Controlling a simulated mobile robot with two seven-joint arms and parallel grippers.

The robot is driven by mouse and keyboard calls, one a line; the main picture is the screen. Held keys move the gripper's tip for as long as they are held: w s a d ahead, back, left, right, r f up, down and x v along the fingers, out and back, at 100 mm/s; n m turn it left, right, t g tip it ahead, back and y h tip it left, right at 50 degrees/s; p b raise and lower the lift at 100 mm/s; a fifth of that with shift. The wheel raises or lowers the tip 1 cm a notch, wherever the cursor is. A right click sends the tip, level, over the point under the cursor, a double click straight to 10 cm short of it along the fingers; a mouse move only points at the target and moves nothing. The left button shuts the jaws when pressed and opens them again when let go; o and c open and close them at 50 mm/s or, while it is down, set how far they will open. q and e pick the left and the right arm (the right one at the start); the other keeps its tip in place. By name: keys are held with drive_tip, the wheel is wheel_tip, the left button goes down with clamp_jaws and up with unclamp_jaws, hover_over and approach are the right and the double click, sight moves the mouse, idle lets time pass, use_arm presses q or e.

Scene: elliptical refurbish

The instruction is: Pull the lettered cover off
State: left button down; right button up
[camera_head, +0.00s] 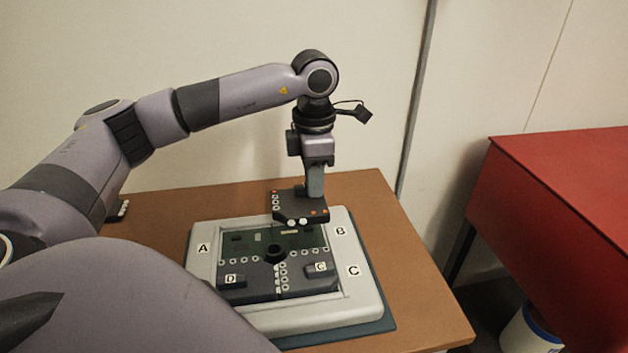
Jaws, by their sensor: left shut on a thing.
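A pale frame with lettered corners (372,305) sits on the wooden table. Two dark lettered covers lie in its near half: cover D (245,282) at left and cover C (312,279) at right. A round dark hub (275,251) is at the centre. The far half shows a bare greenish board (292,238). My left gripper (314,186) points down, shut on a dark cover (298,207) with pale and orange dots. This cover appears raised over the frame's far edge; its letter, if any, is not visible. My right gripper is not in view.
Another dark piece with white dots (118,207) is at the table's left, partly hidden by my arm. The wooden table (410,280) is bare right of the frame. A red cabinet (555,195) and a white bucket (528,330) stand farther right. A wall is behind.

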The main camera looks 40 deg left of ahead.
use_arm(q)
drive_tip(key=shift+r+p, duration=2.55)
drive_tip(key=shift+r, duration=1.05)
wheel_tip(320, 180, up, 3)
drive_tip(key=shift+f+p, duration=0.15)
drive_tip(key=shift+p, duration=0.25)
